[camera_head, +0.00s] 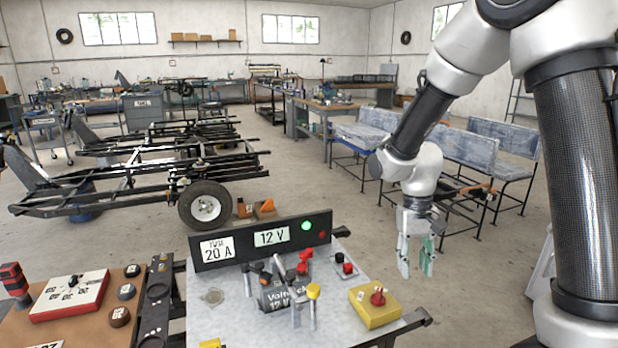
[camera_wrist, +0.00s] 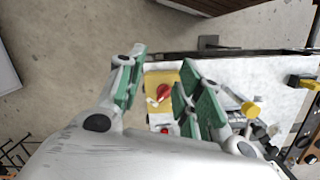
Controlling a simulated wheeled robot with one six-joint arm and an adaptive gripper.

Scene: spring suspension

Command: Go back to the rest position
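My gripper (camera_head: 416,260) hangs fingers-down from my arm, above and beyond the right end of the grey bench top (camera_head: 236,318). Its green-padded fingers are apart with nothing between them; they also show spread in the wrist view (camera_wrist: 160,82). In the wrist view a yellow box with a red knob (camera_wrist: 160,92) shows behind the gap between the fingers. In the head view this yellow box (camera_head: 372,308) stands at the bench's right side, and my gripper is apart from it.
A black panel (camera_head: 262,238) marked 20 A and 12 V has a lit green lamp. A wooden board (camera_head: 90,325) holds a red-and-white box at left. Trailer frames (camera_head: 140,180) and seats (camera_head: 480,150) stand behind; open floor lies between.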

